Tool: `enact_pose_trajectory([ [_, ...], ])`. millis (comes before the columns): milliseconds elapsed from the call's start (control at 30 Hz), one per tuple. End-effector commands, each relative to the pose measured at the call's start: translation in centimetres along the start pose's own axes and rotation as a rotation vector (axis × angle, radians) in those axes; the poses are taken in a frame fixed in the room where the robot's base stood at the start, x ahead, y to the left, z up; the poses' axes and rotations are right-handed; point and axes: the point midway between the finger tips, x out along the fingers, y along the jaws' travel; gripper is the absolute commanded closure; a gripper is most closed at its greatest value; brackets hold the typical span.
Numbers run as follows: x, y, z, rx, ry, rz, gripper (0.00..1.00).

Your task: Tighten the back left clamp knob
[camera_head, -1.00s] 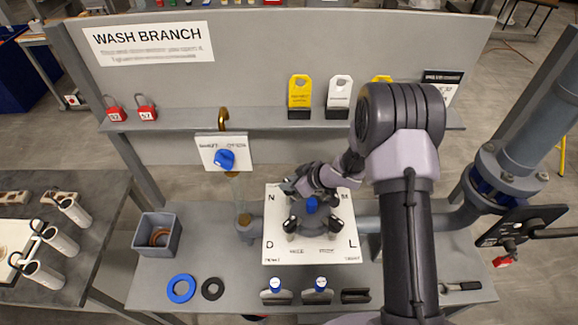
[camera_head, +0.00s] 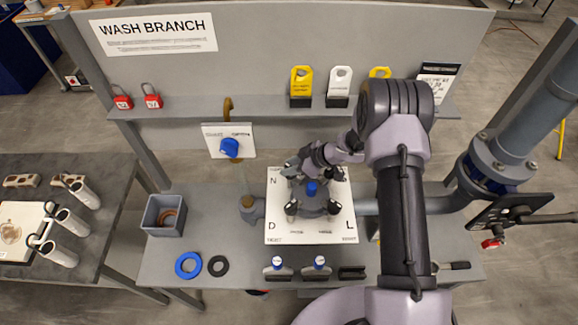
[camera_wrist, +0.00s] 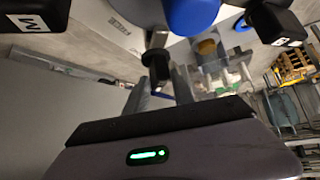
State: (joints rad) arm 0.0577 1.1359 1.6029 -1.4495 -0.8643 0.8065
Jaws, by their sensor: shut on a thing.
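The filter housing (camera_head: 313,206) stands on a white lettered plate (camera_head: 285,234), with a blue knob (camera_head: 311,187) on top and dark clamp knobs around it. Two front clamp knobs (camera_head: 291,208) are plain to see. My gripper (camera_head: 291,172) is at the housing's back left corner and mostly hides the clamp knob there. In the wrist view my gripper (camera_wrist: 160,88) is shut on a small black knob (camera_wrist: 157,63). The blue knob (camera_wrist: 191,12) and two other black knobs (camera_wrist: 35,14) show there at the top. How far the held knob is turned cannot be told.
A blue-handled valve (camera_head: 229,148) hangs left of the housing. A grey bin (camera_head: 163,216), a blue ring (camera_head: 188,265) and a black ring (camera_head: 218,265) are on the left bench. Yellow and white tags (camera_head: 340,84) stand on the shelf behind. A pipe runs right.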

Motion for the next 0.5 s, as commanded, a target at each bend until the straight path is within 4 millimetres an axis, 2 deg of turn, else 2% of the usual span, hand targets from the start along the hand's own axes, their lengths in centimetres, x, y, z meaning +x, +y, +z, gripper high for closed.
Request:
enact_pose_trajectory([
  [33,-0.01,0.03,0.35,0.004,-0.005,0.002,1.00],
  [67,-0.01,0.02,0.36,0.004,-0.005,0.002,0.69],
  [133,-0.01,0.01,0.35,0.004,-0.004,0.002,0.55],
  [167,-0.01,0.01,0.33,0.004,-0.004,0.002,0.52],
  [500,-0.35,0.00,0.17,0.003,-0.002,0.001,0.52],
])
